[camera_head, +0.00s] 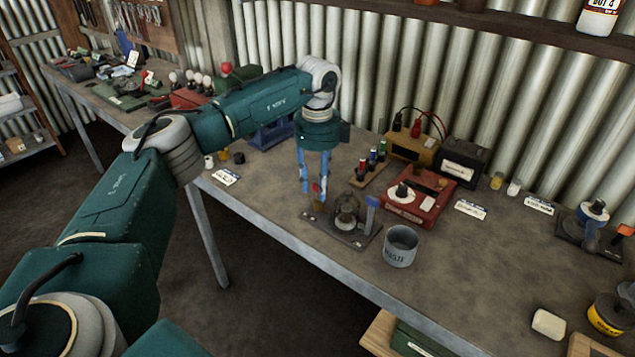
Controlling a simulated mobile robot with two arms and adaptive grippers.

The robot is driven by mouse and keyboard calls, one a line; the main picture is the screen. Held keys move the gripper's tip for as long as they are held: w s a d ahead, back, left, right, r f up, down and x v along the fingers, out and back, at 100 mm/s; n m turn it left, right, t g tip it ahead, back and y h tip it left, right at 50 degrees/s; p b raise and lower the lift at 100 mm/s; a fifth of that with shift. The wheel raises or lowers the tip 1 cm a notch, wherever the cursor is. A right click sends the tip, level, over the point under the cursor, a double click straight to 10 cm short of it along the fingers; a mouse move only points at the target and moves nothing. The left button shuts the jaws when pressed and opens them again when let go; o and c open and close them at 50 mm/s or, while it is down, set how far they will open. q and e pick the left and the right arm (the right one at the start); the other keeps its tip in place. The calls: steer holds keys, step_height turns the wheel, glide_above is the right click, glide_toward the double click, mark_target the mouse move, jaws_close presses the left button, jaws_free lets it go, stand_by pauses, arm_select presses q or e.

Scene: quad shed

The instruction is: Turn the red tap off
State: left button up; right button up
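A small red tap handle (316,187) shows at the left end of a dark base plate (362,240) near the bench's front edge. The plate also carries a dark, rounded fitting (346,212) and an upright blue handle (372,202) at its right. My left gripper (313,193) points down over the plate's left end, its two blue fingers apart. The red handle shows between or just behind the fingertips, close to the right finger; whether they touch I cannot tell. The tap's lower part is small and partly hidden. My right gripper is out of view.
A grey metal cup (400,247) stands just right of the plate. Behind are a red box with a dial (415,197), a rack of coloured-topped items (372,167) and a yellow box (412,146).

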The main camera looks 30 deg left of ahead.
arm_select(q)
jaws_close()
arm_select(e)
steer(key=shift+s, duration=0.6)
arm_select(q)
steer(key=shift+m, duration=0.4)
steer(key=m+p, duration=0.1)
steer(key=m, duration=0.1)
steer(key=shift+r+m, duration=0.1)
steer(key=shift+m, duration=0.2)
steer(key=m+p, duration=0.1)
steer(key=m, duration=0.4)
steer(key=shift+w+a, duration=0.1)
steer(key=shift+a, duration=0.05)
steer(key=m, duration=0.5)
steer(key=shift+w, duration=0.1)
steer(key=shift+w+m, duration=0.15)
steer(key=shift+m, duration=2.15)
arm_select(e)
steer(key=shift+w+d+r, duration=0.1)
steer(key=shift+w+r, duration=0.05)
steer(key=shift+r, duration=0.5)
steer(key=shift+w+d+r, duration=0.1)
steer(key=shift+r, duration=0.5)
